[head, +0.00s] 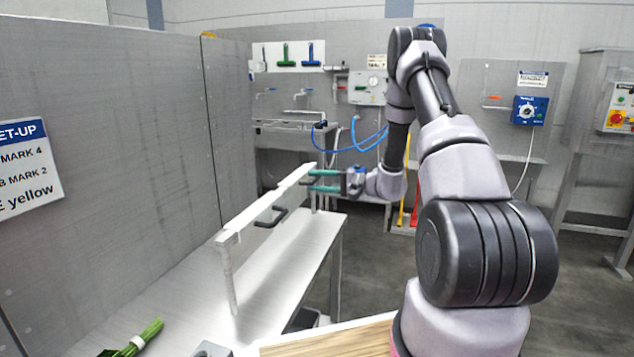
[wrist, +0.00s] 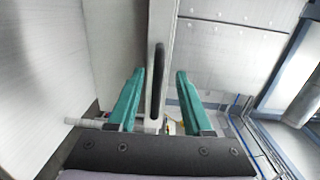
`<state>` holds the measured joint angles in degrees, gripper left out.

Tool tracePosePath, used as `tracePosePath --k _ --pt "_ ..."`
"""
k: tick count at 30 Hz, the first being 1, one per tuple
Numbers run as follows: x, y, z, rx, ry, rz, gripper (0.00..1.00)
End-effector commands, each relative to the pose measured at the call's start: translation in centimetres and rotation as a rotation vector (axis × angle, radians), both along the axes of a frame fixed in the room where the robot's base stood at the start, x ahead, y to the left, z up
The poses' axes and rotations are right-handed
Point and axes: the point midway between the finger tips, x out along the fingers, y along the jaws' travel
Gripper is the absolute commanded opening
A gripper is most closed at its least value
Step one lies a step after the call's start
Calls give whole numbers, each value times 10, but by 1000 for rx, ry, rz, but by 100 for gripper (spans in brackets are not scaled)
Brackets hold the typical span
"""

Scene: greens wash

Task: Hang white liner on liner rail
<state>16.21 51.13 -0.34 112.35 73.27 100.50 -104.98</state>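The pale liner rail (head: 262,206) is a long straight bar held on thin posts above the white bench, running away from me. A dark handle-like loop (head: 271,218) is on its side. My gripper (head: 310,181), with two teal fingers, is at the rail's far end. In the wrist view my gripper (wrist: 160,72) has its fingers wide apart. A pale bar with a dark upright loop (wrist: 158,80) shows between them, with gaps on both sides. I cannot pick out a separate white liner with certainty.
The white bench (head: 290,262) is mostly bare. A bundle of greens with a white band (head: 140,340) lies at its near left. A tall grey partition (head: 110,150) stands along the left. A wooden board (head: 330,343) is at the bottom. Blue hoses (head: 350,147) hang behind my gripper.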

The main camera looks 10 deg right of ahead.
Motion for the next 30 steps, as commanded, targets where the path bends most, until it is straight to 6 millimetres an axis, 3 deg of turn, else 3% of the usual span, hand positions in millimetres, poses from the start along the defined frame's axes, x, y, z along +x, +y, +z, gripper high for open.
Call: tracePosePath --k 8,21,30 --pt "-6 -11 0 0 1 -2 50" --pt "-49 -80 4 1 0 -4 50" --pt "-58 -90 8 -4 2 9 50"
